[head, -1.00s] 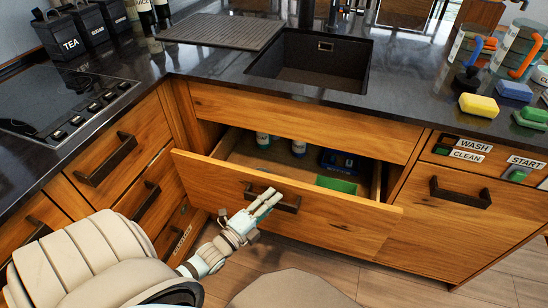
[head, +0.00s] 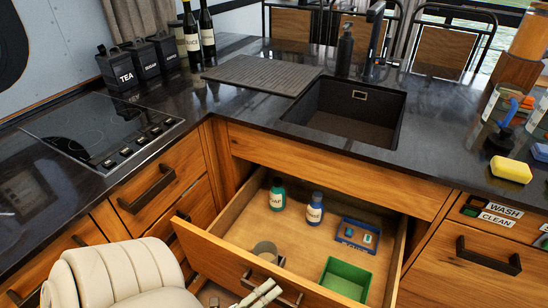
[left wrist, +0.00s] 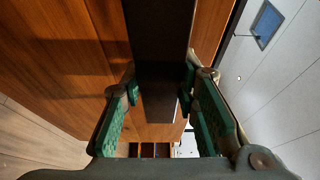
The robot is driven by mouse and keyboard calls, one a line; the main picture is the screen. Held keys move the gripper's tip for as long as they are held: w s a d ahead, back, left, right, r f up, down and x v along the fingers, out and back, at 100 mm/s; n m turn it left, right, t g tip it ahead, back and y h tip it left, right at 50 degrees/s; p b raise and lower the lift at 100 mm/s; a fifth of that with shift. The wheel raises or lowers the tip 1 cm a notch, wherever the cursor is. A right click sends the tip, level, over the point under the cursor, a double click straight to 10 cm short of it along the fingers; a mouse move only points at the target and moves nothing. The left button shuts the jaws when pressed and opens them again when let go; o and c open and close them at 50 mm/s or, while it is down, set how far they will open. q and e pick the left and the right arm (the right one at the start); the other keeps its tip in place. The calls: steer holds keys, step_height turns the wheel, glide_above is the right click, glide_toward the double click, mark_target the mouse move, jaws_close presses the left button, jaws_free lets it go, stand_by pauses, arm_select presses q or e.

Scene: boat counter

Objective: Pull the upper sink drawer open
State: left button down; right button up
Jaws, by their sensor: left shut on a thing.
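The upper sink drawer (head: 205,252) stands well out from the cabinet below the sink, and its inside shows from above. My left gripper (head: 260,294) is at the drawer front, low in the head view. In the left wrist view my left gripper (left wrist: 160,88) has its green-padded fingers on both sides of the dark handle bar (left wrist: 160,45) and is shut on it. In the head view the handle (head: 292,297) is partly hidden by the fingers. My right gripper is in neither view.
The sink (head: 345,115) is above. A side drawer handle (head: 146,188) juts out at left.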

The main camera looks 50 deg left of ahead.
arm_select(q)
steer(key=shift+s+d, duration=0.1)
steer(key=shift+s, duration=0.3)
steer(key=c, duration=1.2)
jaws_free()
steer(key=s, duration=1.2)
steer(key=shift+a, duration=0.35)
